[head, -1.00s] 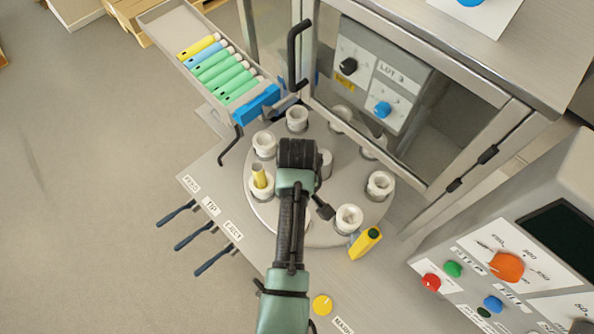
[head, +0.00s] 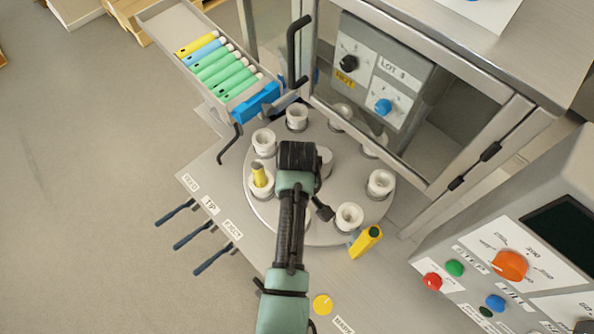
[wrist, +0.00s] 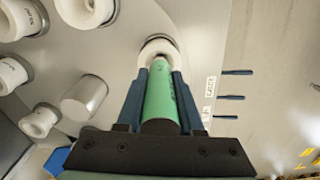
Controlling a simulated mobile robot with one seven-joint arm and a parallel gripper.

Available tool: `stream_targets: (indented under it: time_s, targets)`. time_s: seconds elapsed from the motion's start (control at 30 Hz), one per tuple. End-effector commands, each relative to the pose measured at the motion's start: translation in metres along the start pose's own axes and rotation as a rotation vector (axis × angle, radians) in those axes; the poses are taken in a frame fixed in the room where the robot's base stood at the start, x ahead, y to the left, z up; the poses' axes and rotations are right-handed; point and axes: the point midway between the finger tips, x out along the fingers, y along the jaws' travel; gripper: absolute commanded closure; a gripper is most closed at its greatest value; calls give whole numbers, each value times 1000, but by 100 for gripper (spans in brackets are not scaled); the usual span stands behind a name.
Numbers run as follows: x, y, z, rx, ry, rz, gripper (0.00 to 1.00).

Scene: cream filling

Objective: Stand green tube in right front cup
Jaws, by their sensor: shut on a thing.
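My gripper (wrist: 159,84) is shut on the green tube (wrist: 159,100) in the wrist view. The tube's far end meets the opening of a white cup (wrist: 158,46); I cannot tell how deep it is in. A white cup (head: 349,216) stands bare at the front right of the turntable (head: 334,232). A yellow tube (head: 260,174) stands in a cup (head: 261,189) on the left.
A drawer tray (head: 160,28) at the upper left holds yellow, blue and several green tubes. Levers (head: 195,235) stick out from the front left edge. A yellow object (head: 366,241) stands beside the turntable. The cabinet's door handle (head: 297,50) rises behind.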

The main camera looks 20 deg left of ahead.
Motion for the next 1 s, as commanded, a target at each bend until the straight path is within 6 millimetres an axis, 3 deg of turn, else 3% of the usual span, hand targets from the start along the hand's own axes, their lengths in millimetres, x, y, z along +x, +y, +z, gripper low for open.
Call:
stream_targets:
  time_s: [0.7, 0.97, 1.0]
  targets:
    - [26, 0, 0, 0, 0, 0, 100]
    - [26, 0, 0, 0, 0, 0, 100]
    - [26, 0, 0, 0, 0, 0, 61]
